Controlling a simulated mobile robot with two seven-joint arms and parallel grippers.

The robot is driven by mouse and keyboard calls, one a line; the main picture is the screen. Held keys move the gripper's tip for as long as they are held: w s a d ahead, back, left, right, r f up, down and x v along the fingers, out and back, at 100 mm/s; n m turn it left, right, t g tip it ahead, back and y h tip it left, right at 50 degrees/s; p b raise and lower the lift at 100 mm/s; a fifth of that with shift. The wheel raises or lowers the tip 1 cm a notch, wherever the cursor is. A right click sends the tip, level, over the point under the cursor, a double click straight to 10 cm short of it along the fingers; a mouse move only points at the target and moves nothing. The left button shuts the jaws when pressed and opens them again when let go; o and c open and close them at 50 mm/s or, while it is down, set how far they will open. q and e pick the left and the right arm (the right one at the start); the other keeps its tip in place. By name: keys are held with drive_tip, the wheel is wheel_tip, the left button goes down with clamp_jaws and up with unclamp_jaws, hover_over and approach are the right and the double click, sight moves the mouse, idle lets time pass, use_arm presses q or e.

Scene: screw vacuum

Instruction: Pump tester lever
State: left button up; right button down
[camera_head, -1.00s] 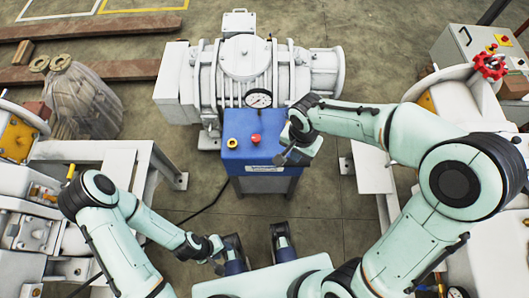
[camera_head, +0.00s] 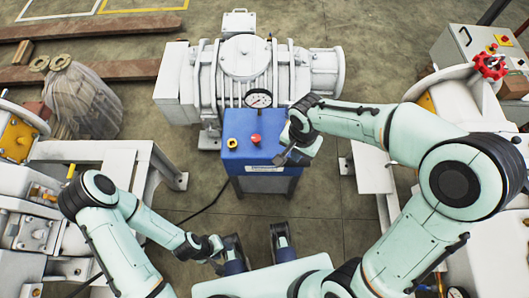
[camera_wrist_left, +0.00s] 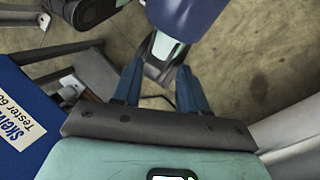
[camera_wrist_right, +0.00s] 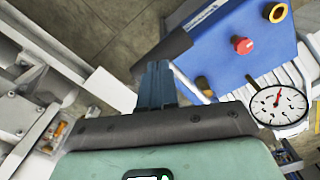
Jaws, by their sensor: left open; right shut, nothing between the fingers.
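The blue tester box (camera_head: 245,155) stands at the centre of the head view, with a red button (camera_head: 255,139) and a yellow-ringed button (camera_head: 232,143) on top. It fills the upper part of the right wrist view (camera_wrist_right: 220,45). A dark grey bar (camera_wrist_right: 163,52), possibly the lever, lies beyond my right fingertips; I cannot tell whether they touch it. My right gripper (camera_wrist_right: 157,85) is shut and empty at the box's right side. My left gripper (camera_wrist_left: 157,90) is open and empty, low and in front of the box; the box's label side shows at left in its view.
A white vacuum pump (camera_head: 243,60) stands behind the box, with a round gauge (camera_head: 258,98) between them. White frames with machinery flank both sides (camera_head: 150,170) (camera_head: 365,175). A black cable (camera_head: 205,207) lies on the floor left of the box. A wrapped bundle (camera_head: 85,100) stands at far left.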

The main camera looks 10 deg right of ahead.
drive_tip(key=shift+f, duration=0.1)
drive_tip(key=shift+f+b, duration=2.3)
drive_tip(key=shift+f, duration=0.5)
use_arm(q)
drive_tip(key=w+a+f+t+y+b, duration=0.1)
drive_tip(key=w+a+f+t+b, duration=0.2)
drive_tip(key=w+f, duration=0.5)
drive_tip(key=shift+w+f+n+b, duration=0.15)
drive_tip(key=shift+f+n+b, duration=0.15)
drive_tip(key=shift+f+b, duration=0.3)
use_arm(e)
wheel_tip(320, 180, down, 6)
use_arm(q)
drive_tip(key=shift+r, duration=0.1)
use_arm(e)
drive_tip(key=shift+s, duration=0.1)
